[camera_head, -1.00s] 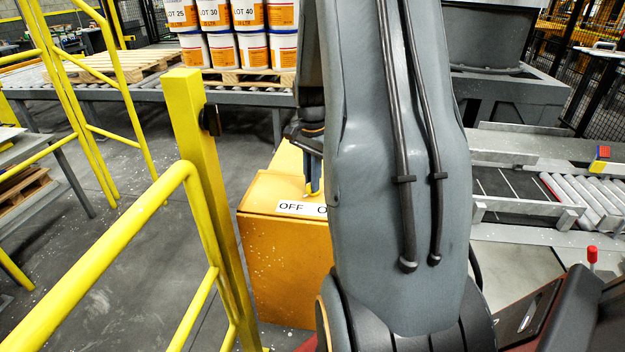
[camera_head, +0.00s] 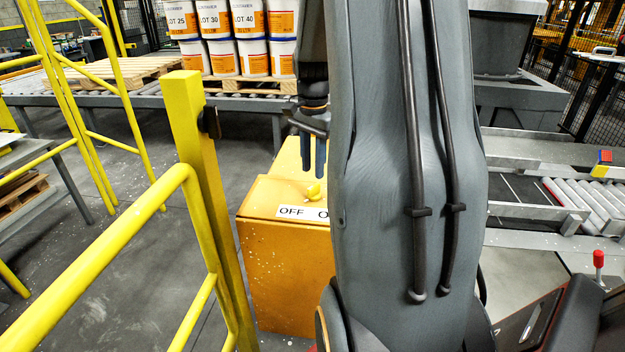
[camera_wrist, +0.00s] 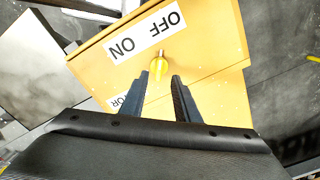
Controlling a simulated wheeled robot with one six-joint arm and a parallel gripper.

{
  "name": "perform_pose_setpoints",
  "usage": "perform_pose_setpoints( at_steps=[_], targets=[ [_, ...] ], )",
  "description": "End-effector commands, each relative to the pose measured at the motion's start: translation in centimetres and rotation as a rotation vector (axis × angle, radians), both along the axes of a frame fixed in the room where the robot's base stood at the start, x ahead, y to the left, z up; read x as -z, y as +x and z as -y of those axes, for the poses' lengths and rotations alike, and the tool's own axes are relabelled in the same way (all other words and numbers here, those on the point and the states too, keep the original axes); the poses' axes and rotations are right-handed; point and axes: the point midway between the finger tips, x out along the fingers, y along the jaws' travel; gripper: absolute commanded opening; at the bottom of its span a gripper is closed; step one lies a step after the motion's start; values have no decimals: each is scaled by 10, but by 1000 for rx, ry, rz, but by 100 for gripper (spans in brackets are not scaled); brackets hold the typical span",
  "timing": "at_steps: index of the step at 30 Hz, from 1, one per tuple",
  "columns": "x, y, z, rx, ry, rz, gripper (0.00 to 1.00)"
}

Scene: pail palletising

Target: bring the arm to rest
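My gripper (camera_head: 313,158) is above the orange cabinet (camera_head: 290,270) in the head view, its fingers pointing down. In the wrist view the fingers of my gripper (camera_wrist: 165,80) are apart with nothing between them. A yellow knob (camera_head: 314,192) stands on the cabinet top beside a white label reading OFF (camera_head: 293,211). The knob also shows in the wrist view (camera_wrist: 158,66), just beyond the fingertips, next to the OFF/ON label (camera_wrist: 147,31). In the head view a gap shows between fingertips and knob. My arm hides the cabinet's right part.
Yellow railings (camera_head: 187,200) stand close on the left. A roller conveyor (camera_head: 130,98) carries a pallet (camera_head: 240,85) of stacked white and orange pails (camera_head: 255,57) behind. Another conveyor (camera_head: 590,205) lies at right. A red-topped lever (camera_head: 598,258) stands at lower right.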

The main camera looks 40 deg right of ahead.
Motion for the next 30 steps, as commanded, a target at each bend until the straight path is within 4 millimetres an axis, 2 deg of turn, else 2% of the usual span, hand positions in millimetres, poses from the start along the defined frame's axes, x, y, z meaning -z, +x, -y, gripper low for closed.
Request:
perform_pose_setpoints(
  at_steps=[6,23,26,29,30],
  targets=[
    [-16,0,0,0,-1,1,29],
    [-17,0,-1,-2,0,0,29],
    [-15,1,-14,-55,-2,2,29],
    [-7,1,-50,-206,-8,11,29],
    [-3,0,-71,-297,-12,18,29]
  ],
)
